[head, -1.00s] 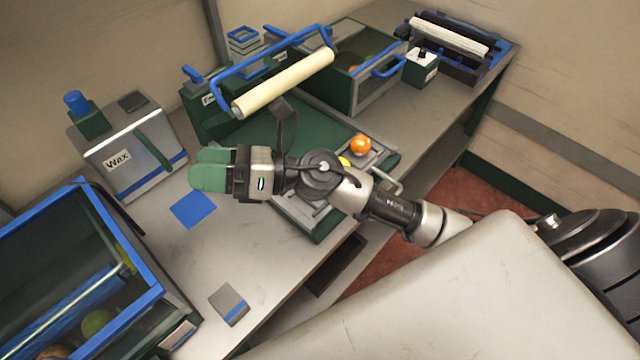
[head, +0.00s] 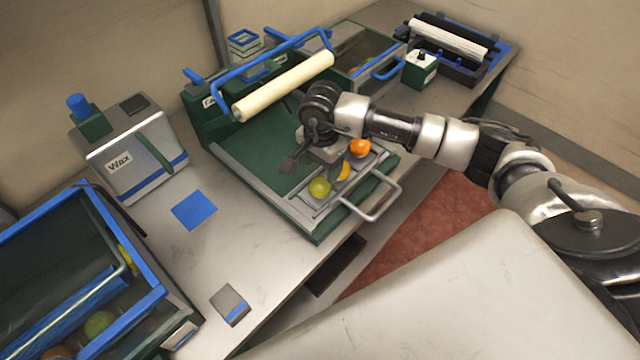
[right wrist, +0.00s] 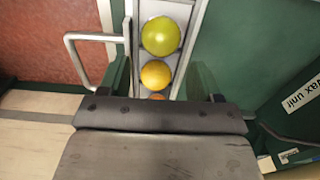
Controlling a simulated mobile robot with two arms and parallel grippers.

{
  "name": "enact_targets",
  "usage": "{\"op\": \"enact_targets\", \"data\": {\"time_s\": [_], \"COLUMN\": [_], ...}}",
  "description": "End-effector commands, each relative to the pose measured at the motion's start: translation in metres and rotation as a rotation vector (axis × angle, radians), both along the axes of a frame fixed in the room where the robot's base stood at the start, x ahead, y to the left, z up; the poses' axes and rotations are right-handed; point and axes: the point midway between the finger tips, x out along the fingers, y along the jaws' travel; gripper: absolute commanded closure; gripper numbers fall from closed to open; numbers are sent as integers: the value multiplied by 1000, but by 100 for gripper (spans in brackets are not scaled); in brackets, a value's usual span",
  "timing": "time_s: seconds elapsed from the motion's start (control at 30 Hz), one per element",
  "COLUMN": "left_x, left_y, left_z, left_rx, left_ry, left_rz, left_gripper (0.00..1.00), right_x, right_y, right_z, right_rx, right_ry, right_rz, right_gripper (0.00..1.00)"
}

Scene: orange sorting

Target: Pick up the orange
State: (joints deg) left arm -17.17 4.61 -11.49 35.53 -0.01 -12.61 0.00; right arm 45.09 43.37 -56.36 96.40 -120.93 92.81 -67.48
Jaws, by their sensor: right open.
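The orange (head: 360,147) sits at the far end of a row of fruit in a grey channel on the green tray (head: 240,150). A yellow fruit (head: 343,171) and a yellow-green fruit (head: 319,188) lie beside it in the same row. There, only an edge of the orange (right wrist: 156,97) shows past the gripper body. My left gripper is not in view.
A cream roller (head: 285,84) with a blue frame spans the back of the tray. A metal handle (head: 375,205) sticks out at the tray's front. A Wax box (head: 135,150) and a blue-rimmed bin (head: 150,290) stand to the left. The table front is mostly clear.

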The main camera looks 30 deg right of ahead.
Motion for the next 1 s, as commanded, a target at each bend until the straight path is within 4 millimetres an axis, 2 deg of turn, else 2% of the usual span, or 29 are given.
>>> {"op": "enact_targets", "data": {"time_s": [0.27,0.4,0.53,0.63,0.83,1.0], "left_x": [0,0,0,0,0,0], "left_y": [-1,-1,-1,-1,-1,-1], "left_z": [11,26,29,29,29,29], "left_rx": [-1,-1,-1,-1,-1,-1], "left_ry": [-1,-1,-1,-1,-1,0], "left_rz": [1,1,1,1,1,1], "left_gripper": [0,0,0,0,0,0], "right_x": [-1,-1,0,0,0,0], "right_y": [2,4,3,3,3,3], "right_z": [-24,-43,-62,-69,-70,-70], "right_rx": [4,4,4,4,4,4], "right_ry": [4,5,3,0,-1,-1], "right_rz": [0,-1,-2,-1,0,-1], "right_gripper": [36,36,36,36,36,60]}}
